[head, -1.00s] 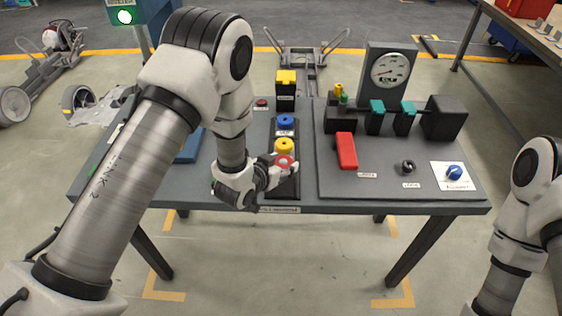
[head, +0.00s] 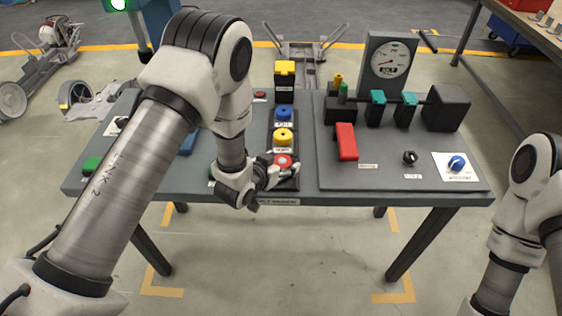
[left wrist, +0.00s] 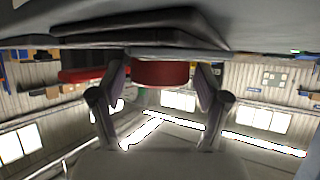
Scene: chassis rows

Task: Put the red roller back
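The red roller (head: 283,159) is at the near end of a dark rack (head: 297,183), in line with the yellow roller (head: 283,137) and blue roller (head: 284,112). My left gripper (head: 280,172) is at the rack's near end, around the red roller. In the left wrist view the red roller (left wrist: 160,74) is between the two fingertips (left wrist: 162,80) and meets the dark surface above. The fingers look open, with thin gaps beside the roller. The roller's underside contact is hard to see. My right arm is at the right edge, its gripper out of view.
A yellow-topped black block (head: 285,74) stands behind the rollers. To the right, a grey panel (head: 385,178) carries a gauge (head: 389,62), a red handle (head: 346,142) and teal clamps (head: 377,108). A green object (head: 92,164) is at the table's left.

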